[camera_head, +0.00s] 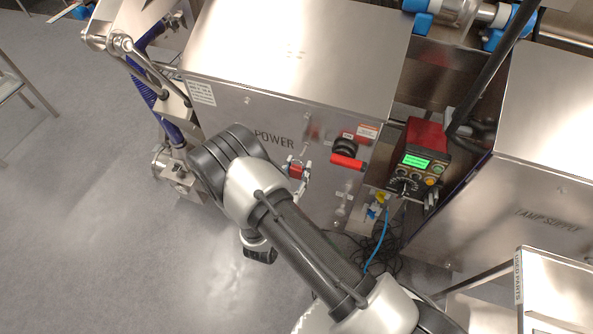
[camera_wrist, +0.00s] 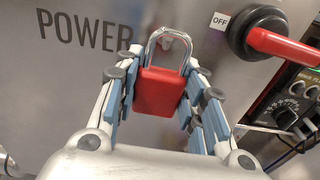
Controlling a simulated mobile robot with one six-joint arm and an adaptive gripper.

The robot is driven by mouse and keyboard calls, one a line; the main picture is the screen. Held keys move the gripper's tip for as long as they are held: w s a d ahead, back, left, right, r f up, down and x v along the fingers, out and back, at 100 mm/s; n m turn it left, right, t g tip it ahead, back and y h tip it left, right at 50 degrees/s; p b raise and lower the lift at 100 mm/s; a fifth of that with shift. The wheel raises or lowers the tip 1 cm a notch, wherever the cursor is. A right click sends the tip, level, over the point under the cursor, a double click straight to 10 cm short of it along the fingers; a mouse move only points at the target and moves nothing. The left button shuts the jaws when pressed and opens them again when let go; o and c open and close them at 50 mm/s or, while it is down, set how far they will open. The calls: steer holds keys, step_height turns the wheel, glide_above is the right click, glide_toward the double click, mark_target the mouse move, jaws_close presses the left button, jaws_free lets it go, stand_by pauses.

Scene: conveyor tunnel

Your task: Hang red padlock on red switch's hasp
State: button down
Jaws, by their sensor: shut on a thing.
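The red padlock (camera_wrist: 160,90) has a silver shackle pointing up and sits between the fingers of my gripper (camera_wrist: 163,62), which is shut on its body. The padlock also shows small in the head view (camera_head: 296,171), close to the front of the POWER cabinet. The red switch has a red handle (camera_wrist: 283,44) on a round black base, to the right of the padlock; it also shows in the head view (camera_head: 348,161). A small pale metal piece shows behind the shackle; I cannot tell whether the shackle touches it. I cannot make out the hasp clearly.
The steel POWER cabinet (camera_head: 290,60) fills the space before my gripper. An OFF label (camera_wrist: 219,20) is beside the switch. A red control box (camera_head: 420,155) with a green display stands to the right, with cables below. Open floor (camera_head: 100,240) lies to the left.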

mark_target(306, 153)
steer(key=shift+b+x, duration=0.55)
steer(key=shift+x, duration=1.95)
steer(key=shift+f+b, duration=0.75)
steer(key=c, duration=1)
jaws_free()
steer(key=shift+o, duration=0.2)
steer(key=v, duration=1.2)
steer(key=shift+r, duration=0.1)
